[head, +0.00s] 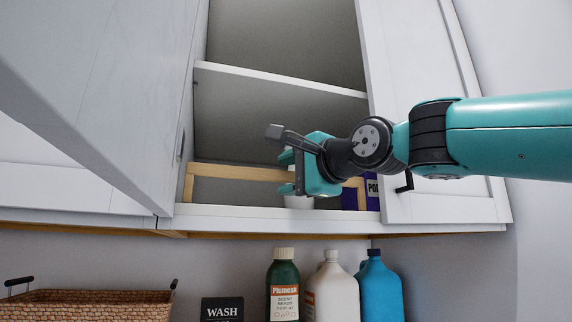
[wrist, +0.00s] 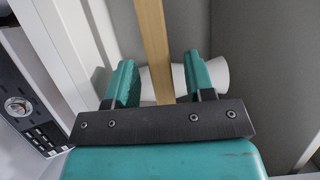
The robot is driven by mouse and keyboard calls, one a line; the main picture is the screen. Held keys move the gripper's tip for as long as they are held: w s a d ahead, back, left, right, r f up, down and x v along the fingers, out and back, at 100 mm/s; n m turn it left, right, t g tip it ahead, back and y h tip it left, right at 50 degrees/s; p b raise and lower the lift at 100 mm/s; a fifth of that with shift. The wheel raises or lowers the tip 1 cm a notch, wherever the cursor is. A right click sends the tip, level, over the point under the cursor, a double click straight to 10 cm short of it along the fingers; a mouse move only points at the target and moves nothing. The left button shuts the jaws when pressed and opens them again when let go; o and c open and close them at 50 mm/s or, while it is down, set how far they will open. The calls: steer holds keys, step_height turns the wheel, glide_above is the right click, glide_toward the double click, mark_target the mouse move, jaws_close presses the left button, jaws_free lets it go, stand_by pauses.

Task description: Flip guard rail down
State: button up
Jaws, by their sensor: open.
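The guard rail (head: 235,172) is a light wooden frame standing upright along the front of the cabinet's lower shelf. Its right part is hidden behind my gripper. My gripper (head: 287,173) is open in front of the rail, one finger above its top bar and one below. In the wrist view the wooden bar (wrist: 152,45) runs between the two open fingers (wrist: 160,82), with a gap on each side. I cannot tell how deep the bar lies between them. A white round container (wrist: 215,73) stands behind the rail.
The cabinet's left door (head: 110,90) and right door (head: 415,80) stand open. A purple box (head: 373,190) is on the shelf at right. Below are a green bottle (head: 283,280), a white jug (head: 333,290), a blue jug (head: 379,290) and a wicker basket (head: 90,305).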

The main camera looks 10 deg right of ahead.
steer(key=shift+w+a, duration=0.3)
steer(key=shift+w, duration=0.15)
jaws_close()
steer(key=shift+f, duration=0.1)
